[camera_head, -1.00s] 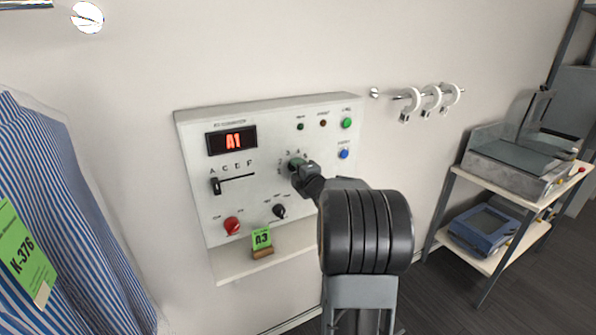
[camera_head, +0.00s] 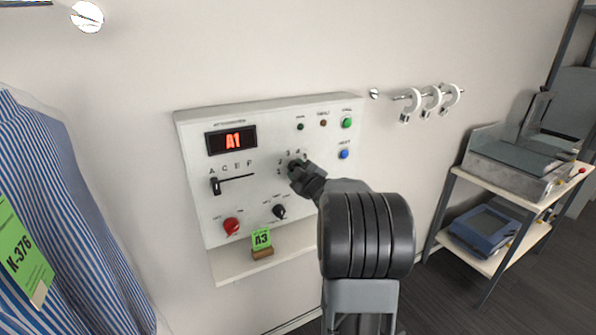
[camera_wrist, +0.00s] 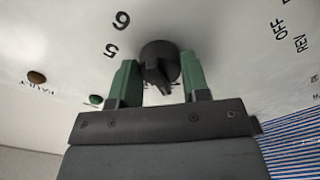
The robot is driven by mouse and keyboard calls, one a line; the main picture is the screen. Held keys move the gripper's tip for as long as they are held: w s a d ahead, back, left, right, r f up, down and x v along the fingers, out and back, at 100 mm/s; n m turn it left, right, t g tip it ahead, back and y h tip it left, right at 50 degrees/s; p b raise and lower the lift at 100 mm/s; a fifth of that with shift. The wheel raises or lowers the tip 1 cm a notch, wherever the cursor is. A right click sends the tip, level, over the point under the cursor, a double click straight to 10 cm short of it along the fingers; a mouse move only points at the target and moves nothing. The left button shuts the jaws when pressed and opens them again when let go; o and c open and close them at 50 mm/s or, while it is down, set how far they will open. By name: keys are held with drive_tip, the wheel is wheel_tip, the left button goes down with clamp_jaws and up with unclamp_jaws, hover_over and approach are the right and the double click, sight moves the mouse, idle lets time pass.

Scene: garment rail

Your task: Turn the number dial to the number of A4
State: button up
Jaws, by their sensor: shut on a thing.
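The control panel (camera_head: 190,140) is on the wall, its red display (camera_head: 233,141) reading A1. The number dial is a black round knob (camera_wrist: 158,53) with a pointer ridge, seen in the wrist view with the numbers 5 and 6 printed beside it. My gripper (camera_head: 300,170) reaches the dial from the front. In the wrist view its two green fingers (camera_wrist: 160,82) are on either side of the dial's ridge, shut on it. In the head view my gripper hides most of the dial. The letter slider (camera_head: 215,186) stands at the left, under A.
Below the dial are a red button (camera_head: 231,226) and a small black knob (camera_head: 279,211). A green A3 tag (camera_head: 262,238) stands on the panel's shelf. Green (camera_head: 347,123) and blue (camera_head: 344,154) buttons are at the right. A striped shirt (camera_head: 75,210) hangs at left.

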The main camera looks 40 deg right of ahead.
drive_tip(key=m+p, duration=0.1)
drive_tip(key=m, duration=0.3)
drive_tip(key=shift+m, duration=0.3)
drive_tip(key=m+p, duration=0.1)
drive_tip(key=m, duration=0.2)
drive_tip(key=shift+r+m, duration=0.1)
drive_tip(key=shift+m, duration=0.3)
drive_tip(key=m+p, duration=0.2)
drive_tip(key=m, duration=0.2)
drive_tip(key=shift+m+p, duration=0.6)
drive_tip(key=shift+m, duration=1.3)
drive_tip(key=o, duration=0.9)
